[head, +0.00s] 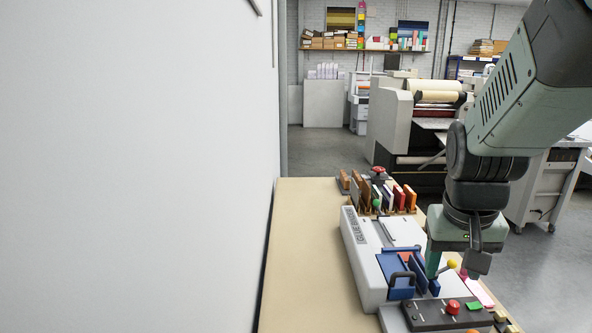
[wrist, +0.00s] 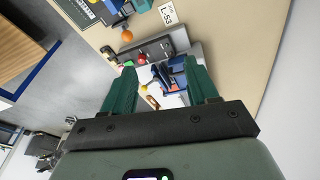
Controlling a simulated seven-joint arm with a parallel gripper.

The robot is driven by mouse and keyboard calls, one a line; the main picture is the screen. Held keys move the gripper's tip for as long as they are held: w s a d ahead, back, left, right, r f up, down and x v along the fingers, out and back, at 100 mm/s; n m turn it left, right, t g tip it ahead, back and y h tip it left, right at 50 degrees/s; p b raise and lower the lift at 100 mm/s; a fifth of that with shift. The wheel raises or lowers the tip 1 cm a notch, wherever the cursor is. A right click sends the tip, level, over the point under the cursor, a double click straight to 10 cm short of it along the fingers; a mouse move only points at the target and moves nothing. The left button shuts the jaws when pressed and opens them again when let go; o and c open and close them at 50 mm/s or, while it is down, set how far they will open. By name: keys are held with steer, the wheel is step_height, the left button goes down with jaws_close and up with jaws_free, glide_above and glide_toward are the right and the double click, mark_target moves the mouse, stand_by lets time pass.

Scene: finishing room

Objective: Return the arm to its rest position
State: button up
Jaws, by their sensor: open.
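My gripper (head: 436,266) hangs at the end of my arm over the right side of the white glue binder (head: 366,262), close to its blue clamp (head: 394,268). In the wrist view the two green fingers of my gripper (wrist: 160,72) are spread apart with nothing held between them. The blue clamp (wrist: 178,72) shows beyond them. In the head view one finger shows clearly; the other is mostly hidden. I cannot tell whether the fingertips touch the machine.
A dark control panel (head: 448,313) with a red button stands at the binder's near end. A rack of coloured boards (head: 380,193) stands at its far end. The tan tabletop (head: 308,250) is clear on the left, beside a pale wall (head: 130,160). Larger machines stand behind.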

steer(key=s+a+r+n+t+y, duration=0.1)
steer(key=s+a+r+n+t, duration=0.2)
steer(key=s+a+r, duration=0.6)
steer(key=s+a, duration=0.3)
steer(key=a, duration=0.2)
steer(key=shift+s+y, duration=0.25)
steer(key=shift+y, duration=0.05)
steer(key=shift+r, duration=0.1)
